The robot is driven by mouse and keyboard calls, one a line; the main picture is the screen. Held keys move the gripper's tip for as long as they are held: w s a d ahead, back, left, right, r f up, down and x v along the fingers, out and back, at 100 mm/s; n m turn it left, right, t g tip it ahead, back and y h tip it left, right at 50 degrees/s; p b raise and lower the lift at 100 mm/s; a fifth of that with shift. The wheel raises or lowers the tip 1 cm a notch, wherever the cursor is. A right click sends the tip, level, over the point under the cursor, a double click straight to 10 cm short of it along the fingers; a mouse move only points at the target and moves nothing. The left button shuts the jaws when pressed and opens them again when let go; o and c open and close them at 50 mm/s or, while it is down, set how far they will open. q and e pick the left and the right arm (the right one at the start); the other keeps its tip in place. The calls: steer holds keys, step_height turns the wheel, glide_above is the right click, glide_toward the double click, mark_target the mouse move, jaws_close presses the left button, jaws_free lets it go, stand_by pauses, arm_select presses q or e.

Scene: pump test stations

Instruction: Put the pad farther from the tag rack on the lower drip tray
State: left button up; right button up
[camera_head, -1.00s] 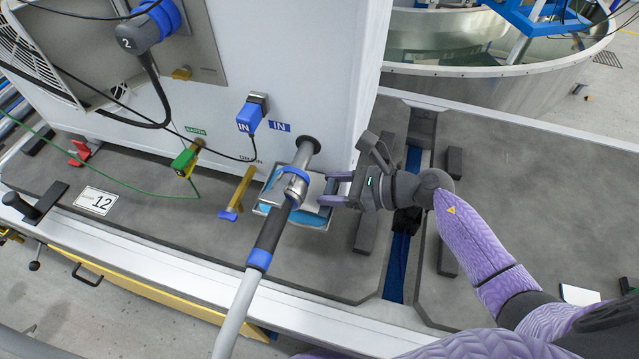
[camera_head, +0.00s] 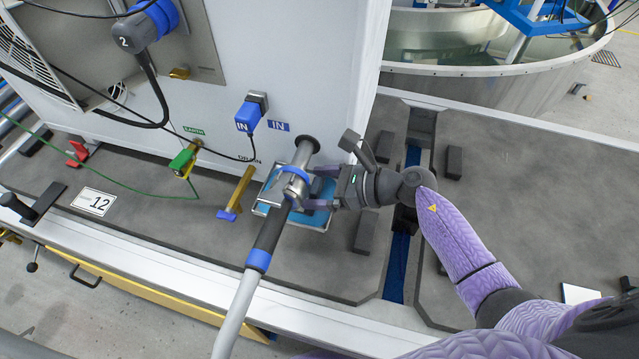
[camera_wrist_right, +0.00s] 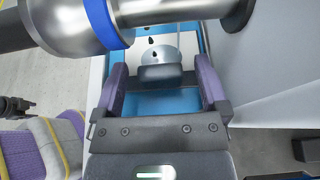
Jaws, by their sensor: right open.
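My right gripper (camera_head: 316,190) is open and reaches in from the right, low beside the metal hose coupling (camera_head: 295,187). A shallow drip tray with a blue inside (camera_head: 312,220) sits under the coupling and is partly hidden by it and the fingers. In the right wrist view, the purple fingers (camera_wrist_right: 160,90) stand apart on either side of a small grey block (camera_wrist_right: 165,74). A pale, rounded shape lies behind that block, with blue tray surface (camera_wrist_right: 160,104) in front. I cannot tell whether block and pale shape form one pad. No tag rack is clearly identifiable. My left gripper is out of view.
The hose (camera_head: 268,240) and coupling run just above the tray. A white cabinet (camera_head: 330,80) stands behind. Dark blocks (camera_head: 366,233) and a white flat item (camera_head: 580,293) lie to the right.

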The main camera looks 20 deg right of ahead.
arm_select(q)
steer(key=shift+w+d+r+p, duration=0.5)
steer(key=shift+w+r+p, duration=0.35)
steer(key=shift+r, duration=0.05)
arm_select(e)
steer(key=v, duration=1.2)
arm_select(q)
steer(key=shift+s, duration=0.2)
